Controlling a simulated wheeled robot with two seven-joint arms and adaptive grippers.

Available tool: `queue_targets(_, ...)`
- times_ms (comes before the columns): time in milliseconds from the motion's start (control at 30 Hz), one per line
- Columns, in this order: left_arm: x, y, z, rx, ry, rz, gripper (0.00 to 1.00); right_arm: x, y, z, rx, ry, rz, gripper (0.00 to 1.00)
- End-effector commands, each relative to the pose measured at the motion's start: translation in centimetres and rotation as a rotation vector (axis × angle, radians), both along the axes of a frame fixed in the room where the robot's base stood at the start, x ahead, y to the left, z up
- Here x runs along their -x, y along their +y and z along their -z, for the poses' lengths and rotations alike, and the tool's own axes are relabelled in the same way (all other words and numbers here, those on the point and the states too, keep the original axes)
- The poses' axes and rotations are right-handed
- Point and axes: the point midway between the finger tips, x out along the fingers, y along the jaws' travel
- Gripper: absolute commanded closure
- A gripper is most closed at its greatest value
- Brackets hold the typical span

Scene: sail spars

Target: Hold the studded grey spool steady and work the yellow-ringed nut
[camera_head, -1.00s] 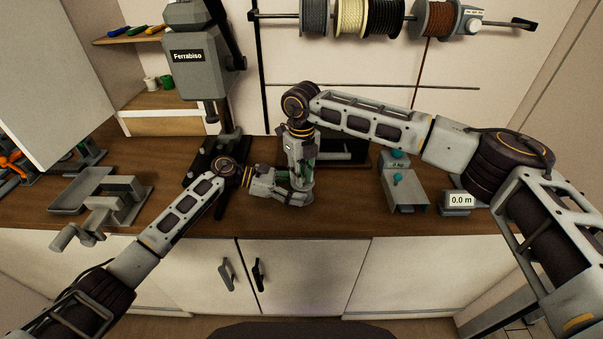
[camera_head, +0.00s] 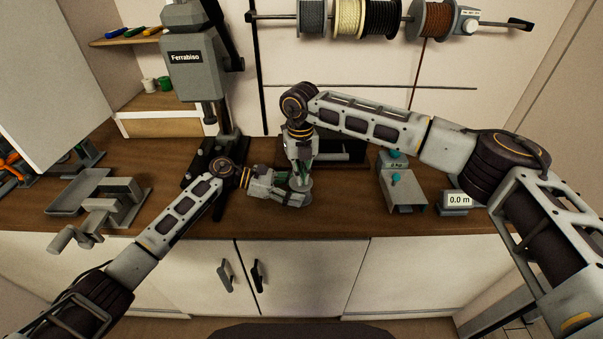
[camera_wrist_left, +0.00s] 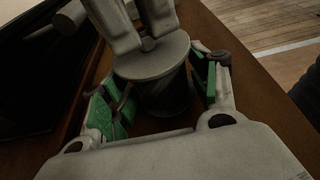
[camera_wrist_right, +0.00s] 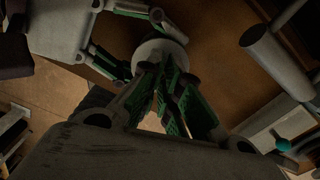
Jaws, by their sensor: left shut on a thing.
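The grey spool (camera_wrist_left: 150,58) stands upright on the bench, with a pale round top flange and a dark body in the left wrist view. It also shows small in the head view (camera_head: 300,185). My left gripper (camera_wrist_left: 163,97) is shut around its body from the side, a green-padded finger on each side. My right gripper (camera_head: 300,178) points straight down over the flange. In the right wrist view its green-padded fingers (camera_wrist_right: 162,75) run close together towards the flange (camera_wrist_right: 160,50). Their tips are dark, so their grip is unclear. I cannot make out the yellow-ringed nut or the studs.
A grey clamp-like fixture (camera_head: 115,203) is on the left bench. The front bench edge is close.

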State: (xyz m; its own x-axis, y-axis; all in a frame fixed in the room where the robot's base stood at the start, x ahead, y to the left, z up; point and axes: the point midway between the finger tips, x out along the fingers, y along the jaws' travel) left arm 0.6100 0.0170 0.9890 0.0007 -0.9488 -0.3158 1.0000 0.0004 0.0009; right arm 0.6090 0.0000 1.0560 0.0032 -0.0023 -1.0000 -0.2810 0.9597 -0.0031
Motion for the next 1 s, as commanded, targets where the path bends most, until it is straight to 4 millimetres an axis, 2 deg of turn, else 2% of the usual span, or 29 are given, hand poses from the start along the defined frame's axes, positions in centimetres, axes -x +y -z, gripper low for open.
queue_targets(33, 0.2, -0.1, 0.6, -0.007, 0.006, 0.0, 0.92, 0.5, 0.8, 0.0, -0.012, 0.006, 0.031, 1.0)
queue_targets(233, 0.2, -0.2, 0.6, -0.006, 0.006, 0.0, 0.92, 0.4, 0.9, 0.0, -0.013, 0.006, 0.226, 1.0)
queue_targets(300, 0.2, -0.2, 0.6, -0.006, 0.005, 0.0, 0.92, 0.4, 0.9, 0.0, -0.015, 0.006, 0.237, 0.89)
queue_targets(467, 0.2, -0.2, 0.6, -0.006, 0.006, 0.0, 0.92, 0.4, 0.8, 0.0, -0.011, 0.006, 0.237, 0.7)
queue_targets(767, 0.1, -0.1, 0.6, -0.006, 0.005, 0.0, 0.92, 0.2, 0.4, 0.0, -0.007, 0.003, 0.24, 0.7)
queue_targets(1000, 0.1, 0.0, 0.6, -0.006, 0.005, 0.0, 0.92, 0.1, 0.3, -1.1, -0.007, 0.001, 0.242, 0.7)
